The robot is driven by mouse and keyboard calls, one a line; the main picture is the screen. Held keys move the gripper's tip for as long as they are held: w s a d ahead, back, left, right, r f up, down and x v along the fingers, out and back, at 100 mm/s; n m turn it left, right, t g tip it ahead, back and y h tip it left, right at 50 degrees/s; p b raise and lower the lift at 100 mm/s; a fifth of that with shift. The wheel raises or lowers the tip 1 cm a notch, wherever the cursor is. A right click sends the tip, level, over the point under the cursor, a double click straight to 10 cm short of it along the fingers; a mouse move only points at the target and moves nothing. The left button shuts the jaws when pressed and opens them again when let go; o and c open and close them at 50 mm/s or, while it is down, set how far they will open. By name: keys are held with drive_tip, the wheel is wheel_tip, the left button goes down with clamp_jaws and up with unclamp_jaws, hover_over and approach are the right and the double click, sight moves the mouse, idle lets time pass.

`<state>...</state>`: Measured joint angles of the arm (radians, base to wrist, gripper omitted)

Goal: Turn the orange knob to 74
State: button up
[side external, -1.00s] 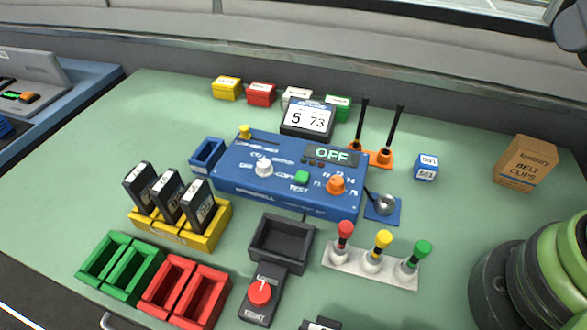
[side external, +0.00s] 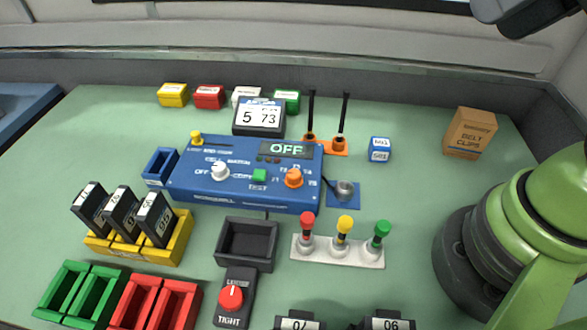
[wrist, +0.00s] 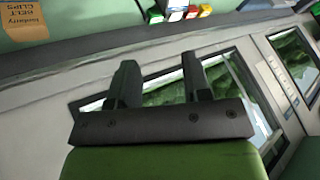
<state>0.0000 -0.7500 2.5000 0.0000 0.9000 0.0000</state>
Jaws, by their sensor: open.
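The orange knob (side external: 293,178) is at the right end of the blue control box (side external: 235,190) in the side external view, with small white marks around it. The box's screen (side external: 287,149) reads OFF. My gripper (wrist: 160,78) is open and empty in the wrist view, its two dark fingers apart and pointing towards the windows. The knob is not in the wrist view.
A white knob (side external: 220,171), green button (side external: 259,175) and yellow knob (side external: 197,138) share the box. A display (side external: 259,116) reads 5 73 behind it. Orange-based upright sticks (side external: 341,125) stand behind right; red, yellow and green-topped plungers (side external: 343,240) stand in front.

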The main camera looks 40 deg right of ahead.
drive_tip(key=shift+w+a+n+g, duration=0.15)
drive_tip(key=shift+w+n+g, duration=0.15)
drive_tip(key=shift+w+n, duration=0.2)
drive_tip(key=n+g+h, duration=0.2)
drive_tip(key=n+g, duration=0.5)
drive_tip(key=n, duration=1.8)
hover_over(293, 173)
wheel_tip(293, 173, down, 16)
drive_tip(key=f, duration=0.1)
wheel_tip(293, 173, down, 9)
drive_tip(key=shift+f, duration=0.1)
drive_tip(key=shift+c, duration=0.4)
clamp_jaws()
drive_tip(key=shift+m, duration=0.3)
